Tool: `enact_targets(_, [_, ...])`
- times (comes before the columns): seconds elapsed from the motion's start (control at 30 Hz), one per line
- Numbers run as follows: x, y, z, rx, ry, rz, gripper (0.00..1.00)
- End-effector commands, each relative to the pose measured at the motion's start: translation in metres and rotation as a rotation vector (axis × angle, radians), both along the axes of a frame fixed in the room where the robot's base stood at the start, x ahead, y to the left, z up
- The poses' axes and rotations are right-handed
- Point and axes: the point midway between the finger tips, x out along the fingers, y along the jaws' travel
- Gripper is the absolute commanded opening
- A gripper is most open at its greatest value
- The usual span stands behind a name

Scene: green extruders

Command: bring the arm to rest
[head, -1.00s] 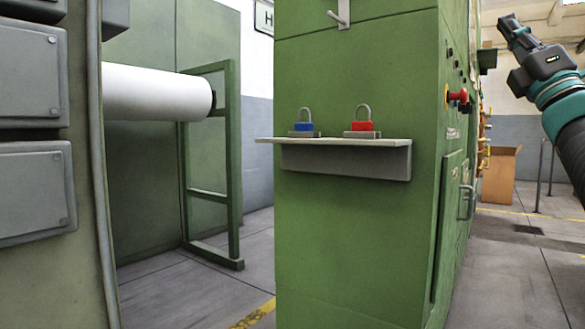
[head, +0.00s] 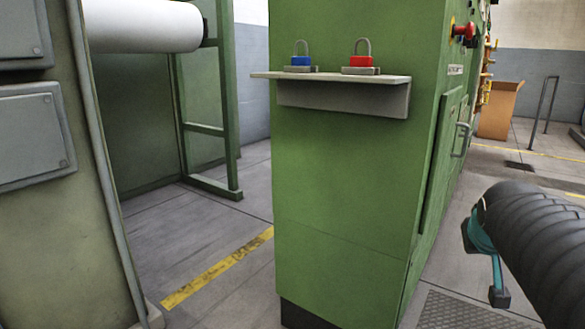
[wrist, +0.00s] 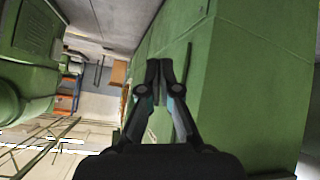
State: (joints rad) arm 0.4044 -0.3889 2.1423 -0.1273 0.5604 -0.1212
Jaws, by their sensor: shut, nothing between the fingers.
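My gripper (wrist: 159,68) shows in the wrist view with its two fingers closed together at the tips and nothing between them. The green machine cabinet (wrist: 235,75) fills the right of that view behind the fingers. In the head view my arm reaches in at the lower right, beside the green cabinet (head: 340,220), over the floor. The gripper's fingertips cannot be made out in the head view.
A shelf (head: 345,97) on the cabinet carries a blue padlock (head: 300,60) and a red padlock (head: 361,62). A red knob (head: 464,31) sticks out of the cabinet's side. A cardboard box (head: 499,110) stands at the back right. Floor (head: 225,225) left of the cabinet is clear.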

Motion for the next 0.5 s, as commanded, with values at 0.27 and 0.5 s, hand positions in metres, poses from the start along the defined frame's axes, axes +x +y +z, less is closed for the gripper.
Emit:
enact_targets(0.27, [-0.113, 0.117, -0.075, 0.276, 0.305, 0.04, 0.0])
enact_targets(0.5, [-0.152, 0.17, -0.068, 0.27, 0.303, 0.208, 0.0])
